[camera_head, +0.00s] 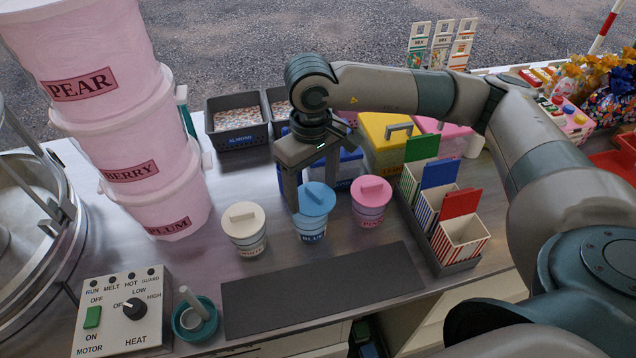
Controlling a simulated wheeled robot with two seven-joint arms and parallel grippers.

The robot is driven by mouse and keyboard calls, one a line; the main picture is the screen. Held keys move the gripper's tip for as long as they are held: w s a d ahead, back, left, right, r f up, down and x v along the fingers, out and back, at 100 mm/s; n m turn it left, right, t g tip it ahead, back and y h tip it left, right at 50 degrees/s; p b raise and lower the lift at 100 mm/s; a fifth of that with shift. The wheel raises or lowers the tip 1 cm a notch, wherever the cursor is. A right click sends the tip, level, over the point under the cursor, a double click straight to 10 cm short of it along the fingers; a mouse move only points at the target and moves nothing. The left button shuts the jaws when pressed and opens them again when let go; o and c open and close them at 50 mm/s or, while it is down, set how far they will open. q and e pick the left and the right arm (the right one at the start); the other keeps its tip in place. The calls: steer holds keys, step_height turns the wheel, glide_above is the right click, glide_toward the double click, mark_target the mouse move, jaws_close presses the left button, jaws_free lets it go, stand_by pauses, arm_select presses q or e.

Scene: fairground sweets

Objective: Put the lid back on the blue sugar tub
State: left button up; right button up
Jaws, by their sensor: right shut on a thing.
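The blue sugar tub (312,231) stands upright on the counter, between the white tub and the pink tub. Its light blue lid (316,205) is at the tub's mouth and looks roughly level. I cannot tell whether it is fully seated. My right gripper (313,194) reaches down from above and is shut on the blue lid, one finger on its left and the other towards its back right. The far finger is partly hidden. My left gripper is not in view.
The white tub (246,240) and pink tub (370,211) stand close on either side, both lidded. A rack of striped boxes (462,238) is to the right. A dark mat (320,290) lies clear in front. Stacked pink buckets (125,110) and a control box (122,315) are left.

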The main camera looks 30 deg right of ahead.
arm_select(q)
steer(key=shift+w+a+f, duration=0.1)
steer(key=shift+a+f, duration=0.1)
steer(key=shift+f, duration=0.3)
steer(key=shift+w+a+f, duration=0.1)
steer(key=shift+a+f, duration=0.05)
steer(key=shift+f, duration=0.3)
arm_select(e)
steer(key=shift+f, duration=0.85)
steer(key=o, duration=1.4)
steer(key=shift+c, duration=0.2)
steer(key=shift+r, duration=0.1)
arm_select(q)
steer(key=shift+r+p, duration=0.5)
steer(key=shift+p, duration=0.1)
arm_select(e)
steer(key=shift+w+a+r, duration=0.1)
steer(key=shift+a+r, duration=0.1)
steer(key=shift+r, duration=1.55)
steer(key=shift+a+r, duration=0.15)
steer(key=shift+r, duration=1.55)
steer(key=c, duration=2.4)
jaws_close()
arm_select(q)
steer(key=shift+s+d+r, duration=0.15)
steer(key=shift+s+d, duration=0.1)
arm_select(e)
steer(key=shift+a, duration=0.1)
